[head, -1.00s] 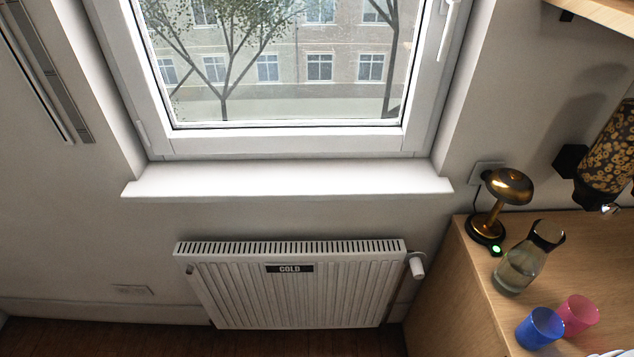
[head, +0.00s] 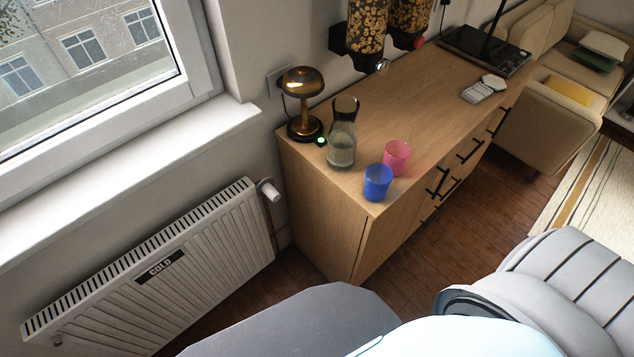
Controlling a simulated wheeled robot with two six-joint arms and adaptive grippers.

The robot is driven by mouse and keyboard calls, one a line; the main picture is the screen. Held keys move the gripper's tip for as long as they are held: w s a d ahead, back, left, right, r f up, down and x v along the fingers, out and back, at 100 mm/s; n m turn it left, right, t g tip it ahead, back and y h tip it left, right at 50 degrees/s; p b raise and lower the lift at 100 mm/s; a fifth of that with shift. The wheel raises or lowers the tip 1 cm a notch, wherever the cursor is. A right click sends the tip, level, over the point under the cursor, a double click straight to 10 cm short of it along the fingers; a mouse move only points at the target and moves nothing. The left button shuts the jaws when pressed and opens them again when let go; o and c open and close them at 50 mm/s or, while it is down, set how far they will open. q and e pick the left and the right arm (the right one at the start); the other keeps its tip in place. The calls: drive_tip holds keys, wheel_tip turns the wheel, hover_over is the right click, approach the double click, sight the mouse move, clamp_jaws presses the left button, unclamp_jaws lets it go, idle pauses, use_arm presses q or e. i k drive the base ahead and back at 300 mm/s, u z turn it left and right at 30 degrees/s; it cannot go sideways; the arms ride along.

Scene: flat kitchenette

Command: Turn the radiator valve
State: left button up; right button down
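The white radiator (head: 150,275) stands below the window at the left of the head view. A dark label on it reads COLD (head: 160,267). The white radiator valve (head: 270,191) sits at the radiator's upper right end, close to the left end of the wooden cabinet. Neither of my grippers shows in the view. Grey and pale parts of my own body fill the bottom and lower right. They cover the floor in front of the radiator's right part and the cabinet.
The wooden cabinet (head: 320,205) carries a brass lamp (head: 302,100), a glass carafe (head: 342,140), a blue cup (head: 377,182) and a pink cup (head: 396,158). Cereal dispensers (head: 366,30) hang above it. The windowsill (head: 130,175) juts out above the radiator. A beige sofa (head: 550,110) stands at the right.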

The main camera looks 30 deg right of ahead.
sight(269, 192)
drive_tip(key=z, duration=2.8)
drive_tip(key=i, duration=1.8)
drive_tip(key=u, duration=2.65)
